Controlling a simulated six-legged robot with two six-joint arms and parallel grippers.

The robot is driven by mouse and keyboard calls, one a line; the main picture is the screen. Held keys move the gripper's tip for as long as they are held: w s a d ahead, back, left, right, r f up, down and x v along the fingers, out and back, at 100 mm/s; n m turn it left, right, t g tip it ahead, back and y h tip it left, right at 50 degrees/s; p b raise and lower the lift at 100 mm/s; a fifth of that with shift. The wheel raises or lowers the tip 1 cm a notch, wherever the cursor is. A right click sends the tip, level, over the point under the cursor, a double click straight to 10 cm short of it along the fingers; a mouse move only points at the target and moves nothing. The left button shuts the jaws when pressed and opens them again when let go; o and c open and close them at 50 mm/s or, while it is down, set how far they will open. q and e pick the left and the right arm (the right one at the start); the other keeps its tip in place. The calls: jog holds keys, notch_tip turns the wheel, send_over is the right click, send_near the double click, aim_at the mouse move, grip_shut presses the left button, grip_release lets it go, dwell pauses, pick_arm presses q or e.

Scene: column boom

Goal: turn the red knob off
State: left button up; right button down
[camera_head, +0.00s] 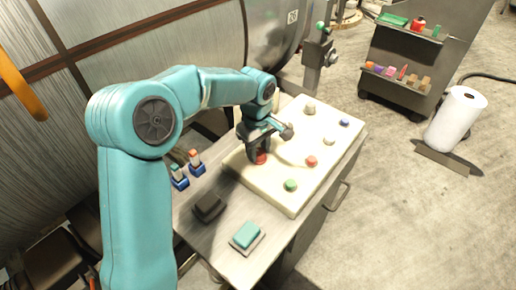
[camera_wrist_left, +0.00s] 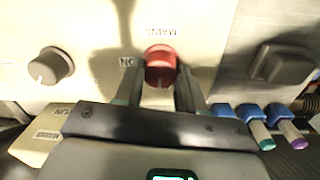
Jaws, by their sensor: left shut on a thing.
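The red knob (camera_head: 261,158) sits at the near left of a cream control panel (camera_head: 310,180) on a bench. In the left wrist view the red knob (camera_wrist_left: 160,62) stands between the two dark fingers, under an upside-down label that seems to read MAINS. An upside-down ON label is at its left. My left gripper (camera_head: 259,149) is over the knob from above and shut on it; it also shows in the left wrist view (camera_wrist_left: 160,85). The gripper partly hides the knob in the head view. My right gripper is not in view.
A grey knob (camera_wrist_left: 50,66) is left of the red one in the wrist view. The panel also carries a second red control (camera_head: 311,161), a green one (camera_head: 290,185) and a blue one (camera_head: 344,122). A teal block (camera_head: 246,234) and dark block (camera_head: 209,206) lie in front.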

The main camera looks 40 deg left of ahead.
aim_at(258, 153)
pick_arm(q)
jog(key=shift+d, duration=0.15)
jog(key=o, duration=1)
jog(key=shift+o, duration=0.2)
jog(key=shift+r, duration=0.1)
notch_tip(258, 153, up, 16)
jog(key=p, duration=0.1)
jog(key=shift+s+r, duration=0.15)
jog(key=shift+s, duration=0.15)
